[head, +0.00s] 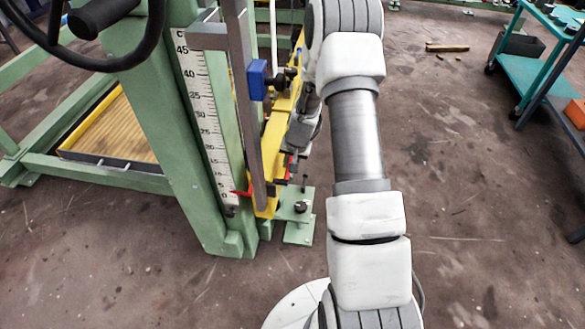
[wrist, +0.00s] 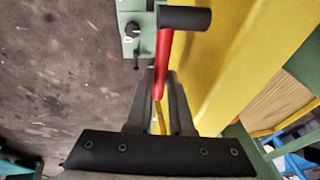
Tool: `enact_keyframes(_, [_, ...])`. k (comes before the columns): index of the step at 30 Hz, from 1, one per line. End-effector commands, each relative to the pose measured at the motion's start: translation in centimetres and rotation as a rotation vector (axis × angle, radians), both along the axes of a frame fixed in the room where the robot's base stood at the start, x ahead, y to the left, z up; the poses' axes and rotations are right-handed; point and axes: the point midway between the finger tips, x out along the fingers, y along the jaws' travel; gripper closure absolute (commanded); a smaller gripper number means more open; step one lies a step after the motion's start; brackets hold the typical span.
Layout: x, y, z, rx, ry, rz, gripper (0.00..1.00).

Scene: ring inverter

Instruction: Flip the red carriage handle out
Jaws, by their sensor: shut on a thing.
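In the wrist view the red carriage handle (wrist: 164,50) is a red bar with a black cylindrical grip (wrist: 184,18) at its upper end, pointing right. My gripper (wrist: 161,76) is shut on the red bar below that grip, one finger on each side. The bar's lower part is between the fingers and partly hidden. A yellow beam (wrist: 235,60) runs close along the right of the handle. In the head view my gripper (head: 288,150) is low beside the yellow beam (head: 272,140), and I cannot make out the handle there.
A green post with a white scale (head: 205,110) and a grey upright bar (head: 245,90) stand left of my arm. A blue block (head: 257,80) with a dark knob sits above my gripper. A green foot (head: 300,215) is on the floor.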

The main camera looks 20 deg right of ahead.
Motion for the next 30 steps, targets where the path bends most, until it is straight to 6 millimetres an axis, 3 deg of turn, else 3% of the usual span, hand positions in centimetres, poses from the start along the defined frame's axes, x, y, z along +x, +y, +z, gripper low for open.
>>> enact_keyframes(18, [1.04, -0.29, 0.25, -0.021, -0.026, -0.004, 1.0])
enact_keyframes(19, [1.04, -0.29, 0.26, -0.021, -0.026, -0.004, 0.78])
enact_keyframes(24, [1.07, -0.18, 0.28, -0.019, -0.026, -0.002, 0.5])
enact_keyframes(30, [1.11, -0.06, 0.26, -0.018, -0.026, -0.001, 0.5])
